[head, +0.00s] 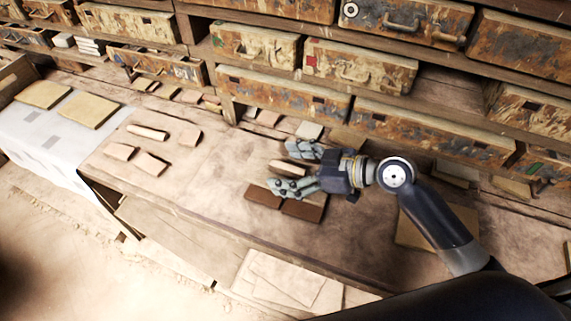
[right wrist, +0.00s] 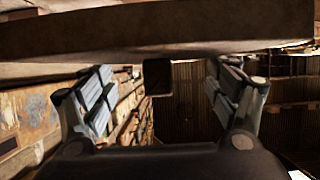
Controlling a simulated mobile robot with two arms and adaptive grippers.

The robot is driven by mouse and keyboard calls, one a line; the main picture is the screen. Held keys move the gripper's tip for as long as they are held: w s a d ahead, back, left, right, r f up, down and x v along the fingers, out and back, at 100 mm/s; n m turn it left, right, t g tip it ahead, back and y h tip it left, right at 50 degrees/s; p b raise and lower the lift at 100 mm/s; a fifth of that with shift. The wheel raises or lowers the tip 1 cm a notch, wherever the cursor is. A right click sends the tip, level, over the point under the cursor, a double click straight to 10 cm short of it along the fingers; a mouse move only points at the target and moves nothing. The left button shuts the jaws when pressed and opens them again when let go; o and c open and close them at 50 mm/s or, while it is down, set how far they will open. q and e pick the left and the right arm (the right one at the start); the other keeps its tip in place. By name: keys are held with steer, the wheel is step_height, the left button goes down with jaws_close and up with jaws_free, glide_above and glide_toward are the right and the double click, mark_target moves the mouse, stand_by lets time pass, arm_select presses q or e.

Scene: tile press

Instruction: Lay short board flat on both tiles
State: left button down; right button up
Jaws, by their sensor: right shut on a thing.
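Two dark brown tiles (head: 262,196) lie side by side on the workbench, the second tile (head: 304,211) just right of the first. My right gripper (head: 288,169) comes in from the right above the tiles and is shut on a light tan board (head: 285,164). In the right wrist view the board (right wrist: 150,32) spans the top of the picture, beyond the two fingers. The gripper hides part of the board and the back of the tiles. I cannot tell the exact gap between board and tiles. My left gripper is not in view.
Several small wooden pieces (head: 150,164) lie on the bench to the left. Pale slabs (head: 89,110) lie on a white cloth (head: 50,140) farther left. Worn drawers (head: 360,66) line the back. Flat sheets (head: 285,283) lie near the front.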

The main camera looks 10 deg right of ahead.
steer(key=shift+f, duration=0.35)
steer(key=shift+f+b, duration=0.7)
arm_select(q)
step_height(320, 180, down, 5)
steer(key=b, duration=0.4)
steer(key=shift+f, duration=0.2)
arm_select(e)
step_height(320, 180, down, 5)
steer(key=shift+r, duration=0.15)
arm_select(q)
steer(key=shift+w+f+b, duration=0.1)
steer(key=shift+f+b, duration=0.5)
arm_select(e)
steer(key=shift+f, duration=0.35)
steer(key=o, duration=1.2)
steer(key=shift+c, duration=0.2)
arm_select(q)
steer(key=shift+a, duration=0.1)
arm_select(e)
steer(key=v, duration=1.2)
